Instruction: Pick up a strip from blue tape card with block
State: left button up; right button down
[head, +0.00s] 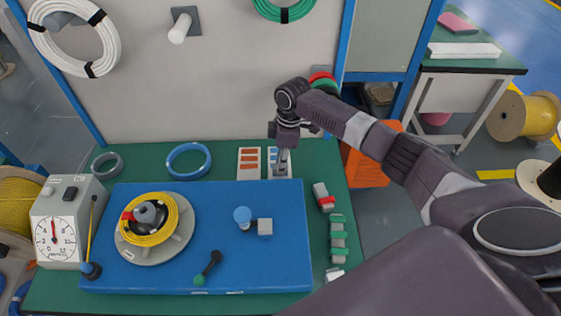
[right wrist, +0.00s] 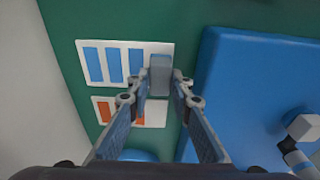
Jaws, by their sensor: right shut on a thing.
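The blue tape card (head: 287,157) lies on the green table behind the blue board. In the right wrist view it is a white card (right wrist: 126,44) with upright blue strips (right wrist: 115,66). My right gripper (head: 281,168) is above the card; in the right wrist view its fingertips (right wrist: 160,88) are shut on a small grey block (right wrist: 160,72). The block is over the card's right end and hides part of it. I cannot tell whether the block touches a strip. My left gripper is not in view.
An orange-strip card (head: 249,151) lies beside the blue one. Grey pieces with green bands (head: 337,240) lie on the right. A wall panel (head: 225,80) stands behind.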

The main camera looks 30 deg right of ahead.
notch_tip(320, 180, up, 7)
jog(key=p, duration=0.6)
jog(key=shift+w+r, duration=0.1)
